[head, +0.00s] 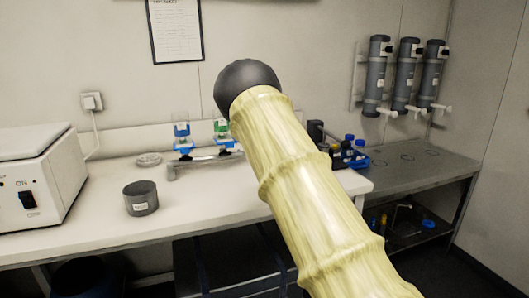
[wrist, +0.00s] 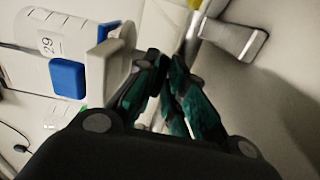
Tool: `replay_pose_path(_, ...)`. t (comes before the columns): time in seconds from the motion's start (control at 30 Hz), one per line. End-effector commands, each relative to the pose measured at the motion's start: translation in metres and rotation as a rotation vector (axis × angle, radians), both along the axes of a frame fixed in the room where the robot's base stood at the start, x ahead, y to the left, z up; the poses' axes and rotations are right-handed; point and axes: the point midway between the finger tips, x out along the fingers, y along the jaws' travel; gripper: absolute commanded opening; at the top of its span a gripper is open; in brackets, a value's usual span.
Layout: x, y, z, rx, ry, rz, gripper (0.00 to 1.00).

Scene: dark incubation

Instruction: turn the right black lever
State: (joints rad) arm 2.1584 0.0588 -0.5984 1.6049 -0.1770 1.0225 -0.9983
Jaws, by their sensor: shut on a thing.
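A metal manifold (head: 200,163) stands on the white bench and bears two clear units, one with blue parts (head: 182,135) and one with green and blue parts (head: 222,132). My arm covers the area to the right of them and hides my gripper in the head view. In the wrist view my gripper (wrist: 163,72) has its teal fingers close together, shut on a small dark part that I take for the right black lever. The fingers mostly hide it, and its angle cannot be told. A pale fitting with a blue block (wrist: 68,78) is beside the fingers on the left.
A grey pot (head: 140,198) and a white switched device (head: 40,180) stand on the bench at left. Blue-capped bottles (head: 350,145) are right of my arm. Grey cylinders (head: 405,75) hang on the right wall. A grey metal bracket (wrist: 238,40) is right of the fingers.

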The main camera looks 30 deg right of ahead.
Motion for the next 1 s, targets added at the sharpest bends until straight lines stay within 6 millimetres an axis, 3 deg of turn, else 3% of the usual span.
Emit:
replay_pose_path(0.17, -0.001, -0.001, 0.0, 0.001, 0.0, -0.002, 0.0)
replay_pose_path(0.2, -0.001, -0.001, 0.0, 0.001, 0.0, -0.002, 0.17)
replay_pose_path(0.3, -0.001, -0.001, 0.0, 0.0, 0.001, -0.002, 0.33)
replay_pose_path(0.67, -0.002, 0.0, 0.0, -0.001, 0.001, -0.001, 0.33)
replay_pose_path(0.83, -0.018, 0.004, 0.0, -0.001, 0.001, -0.001, 0.33)
replay_pose_path(1.0, -0.048, 0.011, 0.0, 0.0, 0.002, -0.002, 0.33)
